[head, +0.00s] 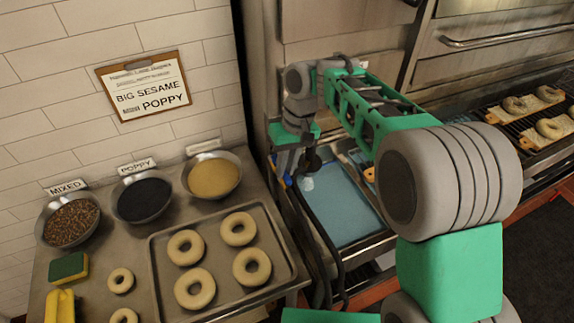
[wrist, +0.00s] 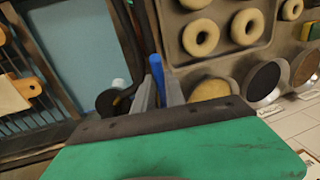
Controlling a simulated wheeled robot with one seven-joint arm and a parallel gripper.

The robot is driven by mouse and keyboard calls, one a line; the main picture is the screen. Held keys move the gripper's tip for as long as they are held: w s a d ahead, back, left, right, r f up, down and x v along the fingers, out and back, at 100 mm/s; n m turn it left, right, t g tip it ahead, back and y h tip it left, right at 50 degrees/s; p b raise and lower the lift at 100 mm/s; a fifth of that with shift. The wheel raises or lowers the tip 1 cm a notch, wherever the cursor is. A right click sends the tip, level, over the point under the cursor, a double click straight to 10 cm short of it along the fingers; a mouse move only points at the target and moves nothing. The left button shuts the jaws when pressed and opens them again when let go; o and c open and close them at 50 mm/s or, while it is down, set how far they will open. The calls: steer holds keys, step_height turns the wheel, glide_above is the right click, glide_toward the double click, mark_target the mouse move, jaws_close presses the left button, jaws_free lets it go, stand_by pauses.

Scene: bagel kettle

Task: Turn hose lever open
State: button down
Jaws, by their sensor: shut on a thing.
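The blue hose lever (wrist: 156,65) shows between the two grey fingers of my gripper (wrist: 159,88) in the wrist view, its tip standing out past them. In the head view my gripper (head: 287,165) reaches down by the steel wall left of the kettle, and a small blue bit of the lever (head: 288,180) shows at its fingertips. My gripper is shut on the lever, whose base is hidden.
The kettle (head: 335,200) holds bluish water. Left of it, a steel counter bears a tray (head: 158,265) of bagels, topping bowls (head: 213,180) and a sponge (head: 68,267). Bagel boards (head: 530,101) lie on a rack at right. The counter edge is close to the hose.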

steer(key=c, duration=1.4)
jaws_free()
steer(key=r, duration=0.2)
steer(key=d+r+p, duration=0.1)
steer(key=r, duration=0.2)
steer(key=r+p, duration=0.1)
steer(key=r, duration=0.1)
steer(key=shift+w+d+r, duration=0.2)
steer(key=shift+w+r, duration=0.15)
steer(key=shift+w, duration=0.05)
steer(key=s+d+m+t, duration=0.2)
steer(key=s+d, duration=0.2)
steer(key=d, duration=0.2)
steer(key=s+d+f+m+t+h, duration=0.1)
steer(key=s+d+m, duration=0.1)
steer(key=s+d, duration=0.3)
steer(key=s+d+m+t+h+b, duration=0.1)
steer(key=s+d, duration=0.3)
steer(key=d, duration=0.4)
steer(key=shift+s+d+f+m+t, duration=0.1)
steer(key=shift+s+f+m+t, duration=0.25)
steer(key=shift+t, duration=0.45)
